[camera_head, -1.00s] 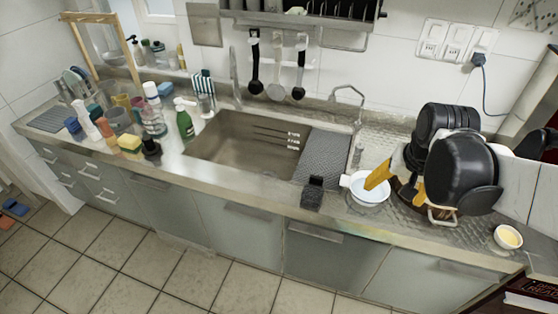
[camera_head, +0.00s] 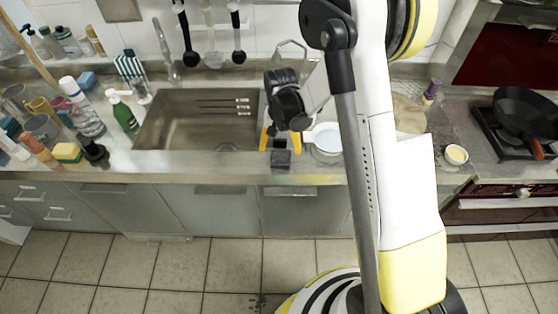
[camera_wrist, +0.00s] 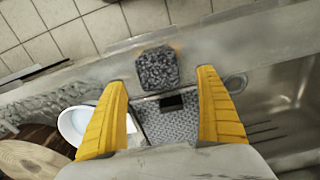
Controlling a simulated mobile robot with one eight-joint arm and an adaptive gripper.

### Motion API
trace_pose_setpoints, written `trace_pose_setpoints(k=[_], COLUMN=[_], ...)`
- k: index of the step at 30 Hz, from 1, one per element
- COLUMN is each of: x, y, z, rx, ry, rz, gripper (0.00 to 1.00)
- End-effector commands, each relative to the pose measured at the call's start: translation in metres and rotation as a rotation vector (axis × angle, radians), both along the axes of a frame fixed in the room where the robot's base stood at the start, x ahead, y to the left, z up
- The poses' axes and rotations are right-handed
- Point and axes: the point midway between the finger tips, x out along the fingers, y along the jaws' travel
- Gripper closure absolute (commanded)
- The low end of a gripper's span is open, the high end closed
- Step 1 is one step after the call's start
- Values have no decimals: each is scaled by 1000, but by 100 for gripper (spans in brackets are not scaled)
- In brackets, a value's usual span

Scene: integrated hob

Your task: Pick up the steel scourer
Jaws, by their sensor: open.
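The steel scourer (camera_head: 281,159) is a dark grey, rough, squarish pad on the counter's front edge, below and right of the sink. In the wrist view, the scourer (camera_wrist: 157,69) shows whole, just beyond and between the fingertips. My gripper (camera_head: 286,140) has two yellow fingers spread apart and points down over the counter, behind the scourer in the head view. In the wrist view, my gripper (camera_wrist: 163,82) is open with nothing between its fingers. Whether the fingertips are level with the scourer is hard to tell.
A white bowl (camera_head: 326,138) stands close to the right finger in the head view. A grey textured mat (camera_wrist: 172,124) with a small black item (camera_wrist: 172,102) lies under the gripper. The sink (camera_head: 180,118) is to the left. A small yellow-filled bowl (camera_head: 456,155) stands farther right.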

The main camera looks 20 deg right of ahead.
Motion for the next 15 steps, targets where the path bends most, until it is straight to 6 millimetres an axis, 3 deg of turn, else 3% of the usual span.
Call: trace_pose_setpoints(k=[12, 15], x=[-2, -2], y=[-1, -1], z=[-54, -57], rx=[0, 0], ry=[-1, -1], rz=[0, 0], gripper=[16, 16])
